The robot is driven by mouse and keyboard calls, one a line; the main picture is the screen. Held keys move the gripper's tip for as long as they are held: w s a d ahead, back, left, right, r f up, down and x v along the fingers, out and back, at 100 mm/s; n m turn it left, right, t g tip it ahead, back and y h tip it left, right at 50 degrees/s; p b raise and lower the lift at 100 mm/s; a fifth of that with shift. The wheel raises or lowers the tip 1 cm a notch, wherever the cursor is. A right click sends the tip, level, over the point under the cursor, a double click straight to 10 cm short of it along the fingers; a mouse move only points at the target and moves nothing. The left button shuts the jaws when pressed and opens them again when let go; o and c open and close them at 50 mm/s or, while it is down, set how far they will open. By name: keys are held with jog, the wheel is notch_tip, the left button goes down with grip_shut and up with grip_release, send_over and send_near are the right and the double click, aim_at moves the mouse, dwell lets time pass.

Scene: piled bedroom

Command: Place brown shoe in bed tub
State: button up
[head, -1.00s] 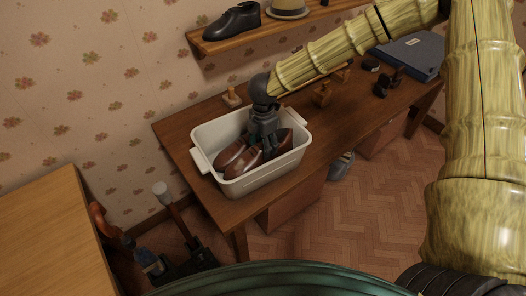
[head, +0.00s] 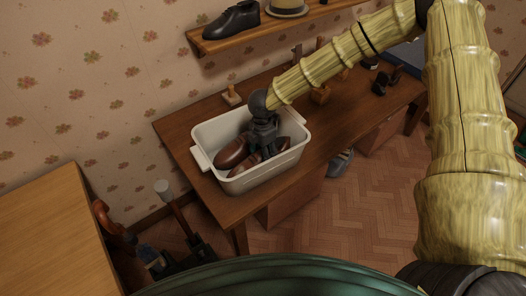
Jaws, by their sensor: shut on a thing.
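The white tub (head: 262,179) stands on the brown wooden table. Brown shoes (head: 233,152) are inside it, glossy and partly hidden by my gripper and the tub's front wall. My gripper (head: 264,152) points down into the tub and is shut on a brown shoe (head: 272,158) there. The fingertips are hidden between the shoes, so I cannot see how the held shoe touches the tub floor.
A black shoe (head: 231,22) and a hat (head: 288,8) sit on the wall shelf above. Small wooden items (head: 232,97) and dark objects (head: 381,84) stand on the table. A blue-grey shoe (head: 341,162) lies on the floor below. Another wooden surface (head: 45,235) is at left.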

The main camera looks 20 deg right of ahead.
jog(key=shift+f, duration=0.15)
jog(key=o, duration=1.3)
jog(key=shift+r+b, duration=1.55)
jog(key=shift+r, duration=4.6)
